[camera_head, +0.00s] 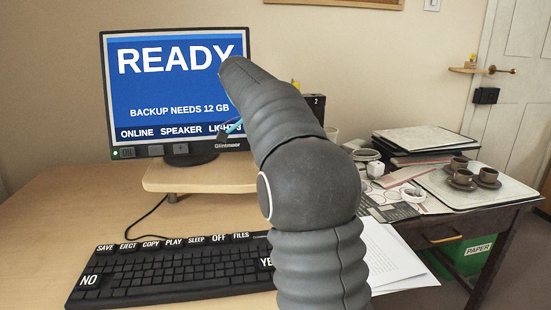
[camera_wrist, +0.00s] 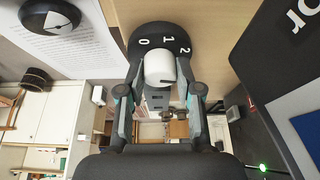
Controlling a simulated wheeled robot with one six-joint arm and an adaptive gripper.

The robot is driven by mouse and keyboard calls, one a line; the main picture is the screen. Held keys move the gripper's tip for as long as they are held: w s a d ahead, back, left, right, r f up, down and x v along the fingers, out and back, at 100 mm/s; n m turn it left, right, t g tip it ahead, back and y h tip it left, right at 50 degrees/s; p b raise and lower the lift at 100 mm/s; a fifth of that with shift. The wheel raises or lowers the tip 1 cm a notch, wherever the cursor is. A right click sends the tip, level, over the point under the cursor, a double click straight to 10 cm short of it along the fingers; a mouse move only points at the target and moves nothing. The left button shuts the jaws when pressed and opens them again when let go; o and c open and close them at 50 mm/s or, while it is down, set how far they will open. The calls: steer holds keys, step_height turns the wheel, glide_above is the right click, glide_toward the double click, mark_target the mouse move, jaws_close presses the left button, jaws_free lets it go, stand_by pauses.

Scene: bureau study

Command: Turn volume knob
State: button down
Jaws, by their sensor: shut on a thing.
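The white volume knob (camera_wrist: 160,66) stands out from a black dial plate (camera_wrist: 150,30) marked 0, 1 and 2 in the wrist view. My gripper (camera_wrist: 161,80) is shut on the knob, one finger on each side of it. I cannot tell which number the knob points to. In the head view my arm hides the knob. A black box edge with a white 2 (camera_head: 318,101) shows just right of my arm. A bit of teal from my gripper (camera_head: 233,127) shows in front of the monitor's lower right.
The monitor (camera_head: 165,85) reads READY and BACKUP NEEDS 12 GB. It stands on a wooden riser (camera_head: 165,180). A black keyboard (camera_head: 170,268) lies in front. Papers (camera_head: 395,260), stacked folders (camera_head: 425,140) and brown cups (camera_head: 487,176) are at right.

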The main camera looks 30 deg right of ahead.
steer(key=shift+m+g, duration=0.3)
steer(key=shift+m, duration=0.5)
steer(key=c, duration=0.8)
jaws_free()
